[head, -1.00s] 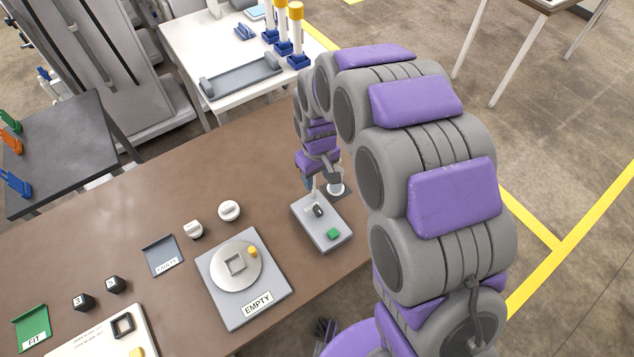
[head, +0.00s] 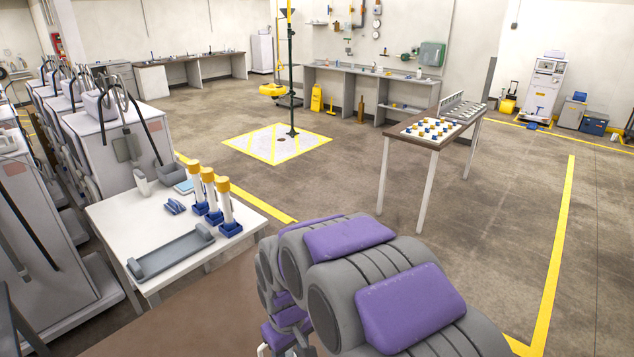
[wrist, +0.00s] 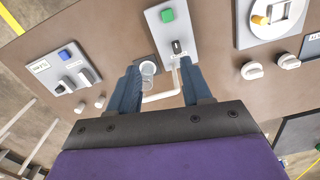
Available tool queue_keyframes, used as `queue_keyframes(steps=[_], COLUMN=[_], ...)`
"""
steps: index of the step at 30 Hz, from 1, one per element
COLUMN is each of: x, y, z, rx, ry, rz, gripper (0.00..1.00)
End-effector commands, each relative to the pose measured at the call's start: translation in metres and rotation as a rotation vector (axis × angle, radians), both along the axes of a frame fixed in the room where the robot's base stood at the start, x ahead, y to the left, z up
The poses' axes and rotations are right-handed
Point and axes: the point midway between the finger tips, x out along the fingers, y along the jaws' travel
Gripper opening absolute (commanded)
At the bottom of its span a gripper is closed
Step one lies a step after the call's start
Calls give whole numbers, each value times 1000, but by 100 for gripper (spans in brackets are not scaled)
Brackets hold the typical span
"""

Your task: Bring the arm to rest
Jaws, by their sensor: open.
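My arm (head: 400,300), grey with purple pads, rises from the lower right of the head view and bends down past the bottom edge. My gripper (wrist: 160,88) shows in the wrist view with its two blue fingers apart, over the brown bench (wrist: 110,50). A small pale round cup-like thing (wrist: 148,69) and a thin white bent bar show between or below the fingers. I cannot tell whether the fingers touch either. A grey box (wrist: 163,28) with a green button and a black switch lies just beyond the fingertips. The gripper's tips are out of the head view.
In the wrist view, another grey box (wrist: 50,68) has a blue button, and white knobs (wrist: 252,70) sit at right. In the head view, a white table (head: 200,262) holds a grey tray and yellow-capped cylinders. Open floor (head: 330,180) lies beyond my arm.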

Motion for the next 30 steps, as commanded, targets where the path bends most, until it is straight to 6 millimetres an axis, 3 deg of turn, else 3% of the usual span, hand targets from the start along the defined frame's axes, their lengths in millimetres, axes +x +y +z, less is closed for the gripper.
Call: queue_keyframes(steps=[1, 6, 15, 24, 30], x=[-7, -40, -117, -205, -242], y=[-18, -69, -142, -188, -198], z=[12, 41, 74, 86, 85], rx=[1, -13, -34, -50, -56], ry=[-1, 22, 58, 97, 117], rz=[-41, -166, -392, -610, -695], gripper=[49, 49, 49, 49, 49])
